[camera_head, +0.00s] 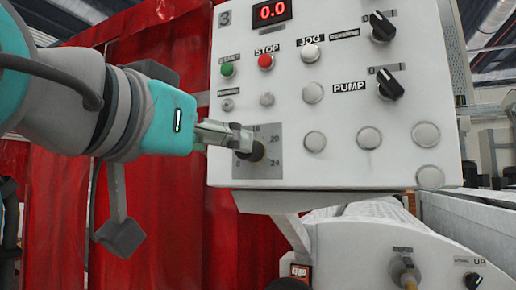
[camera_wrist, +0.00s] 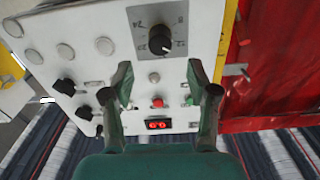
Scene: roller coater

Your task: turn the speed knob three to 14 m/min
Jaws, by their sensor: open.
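The speed knob (camera_head: 257,151) is a round black knob on a grey dial plate (camera_head: 272,131), low on the white panel marked 3. My gripper (camera_head: 246,139) is beside the knob in the head view. In the wrist view, my gripper (camera_wrist: 159,70) has its fingers spread with nothing between them, and the knob appears above the gap between the tips. I cannot tell whether they touch.
The red display (camera_head: 272,11) reads 0.0. A green button (camera_head: 227,69), a red stop button (camera_head: 266,61) and black switches (camera_head: 390,84) sit higher on the panel. Blank round caps (camera_head: 314,141) lie right of the dial. A red curtain (camera_head: 170,215) hangs behind.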

